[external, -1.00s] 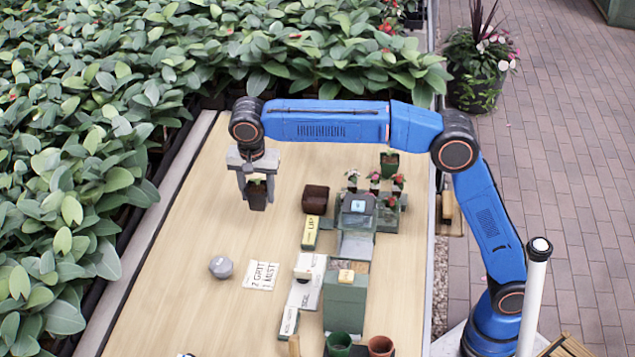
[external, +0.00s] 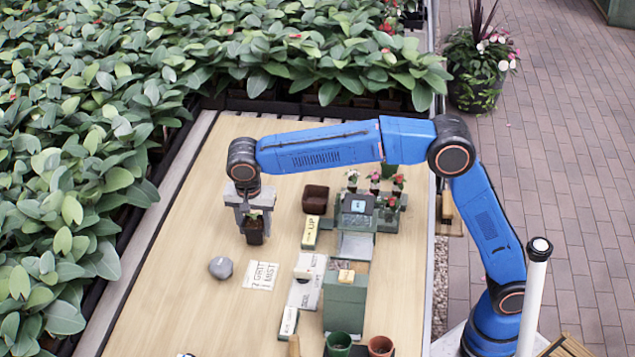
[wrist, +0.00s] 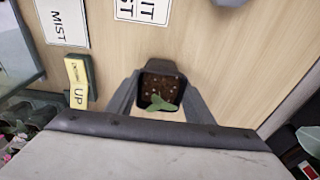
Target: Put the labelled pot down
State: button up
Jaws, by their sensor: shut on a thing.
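The labelled pot is a small dark square pot (external: 254,234) with soil and a green seedling. No label on it can be read in these views. My gripper (external: 253,220) is shut on the pot and holds it upright over the left part of the wooden table (external: 180,290). In the wrist view the pot (wrist: 160,92) sits between my two grey fingers, with soil and a green leaf showing from above. I cannot tell whether its base touches the table.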

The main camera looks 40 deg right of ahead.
aim_at(253, 225)
jog(key=shift+f, duration=0.45)
jog(key=shift+f, duration=0.1)
jog(key=o, duration=1.1)
jog(key=shift+c, duration=0.2)
jog(key=r, duration=0.7)
jog(key=s+a+r, duration=0.1)
jog(key=r, duration=0.2)
jog(key=shift+r, duration=0.35)
jog(key=shift+s+a+r, duration=0.1)
jog(key=shift+r, duration=0.6)
